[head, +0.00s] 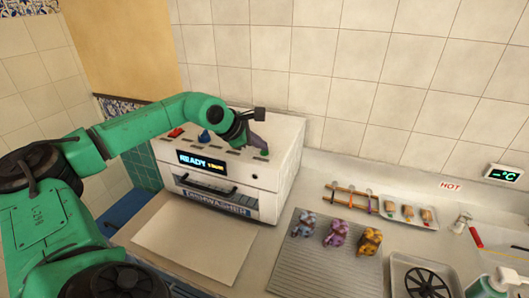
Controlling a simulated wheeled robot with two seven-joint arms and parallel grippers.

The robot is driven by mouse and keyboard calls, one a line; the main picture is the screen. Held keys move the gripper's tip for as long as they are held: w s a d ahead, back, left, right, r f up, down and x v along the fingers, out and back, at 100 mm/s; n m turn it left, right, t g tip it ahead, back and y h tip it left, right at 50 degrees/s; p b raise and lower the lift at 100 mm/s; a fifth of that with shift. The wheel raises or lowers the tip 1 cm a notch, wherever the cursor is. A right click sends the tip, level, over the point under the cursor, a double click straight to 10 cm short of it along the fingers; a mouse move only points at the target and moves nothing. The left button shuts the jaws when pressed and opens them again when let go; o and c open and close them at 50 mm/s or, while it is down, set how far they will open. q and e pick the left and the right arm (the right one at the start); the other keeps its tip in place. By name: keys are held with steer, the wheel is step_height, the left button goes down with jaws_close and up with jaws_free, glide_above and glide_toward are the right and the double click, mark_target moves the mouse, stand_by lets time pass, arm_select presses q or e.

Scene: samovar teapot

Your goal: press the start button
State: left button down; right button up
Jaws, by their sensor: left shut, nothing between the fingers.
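The white dishwasher (283,165) stands on the counter against the tiled wall, with a lit display (202,163) reading "READY" on its front. On its top panel are a red control (175,132) at the left, a blue knob (205,136) and a green button (264,153) at the right. The labels are too small to read. My left gripper (262,147) is shut and empty. It points down just above or at the green button; I cannot tell whether they touch. My arm hides part of the panel. My right gripper is out of view.
A pale board (195,244) lies in front of the dishwasher. Beyond are a rack (352,192), a white tray (408,216), a "HOT" label (450,186) and a sink basin (400,270).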

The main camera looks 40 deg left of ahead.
mark_target(261, 155)
arm_select(q)
steer(key=shift+f, duration=0.2)
stand_by(0.5)
steer(key=shift+r+p, duration=0.3)
steer(key=shift+r, duration=0.55)
step_height(261, 155, up, 5)
steer(key=p, duration=0.3)
stand_by(0.6)
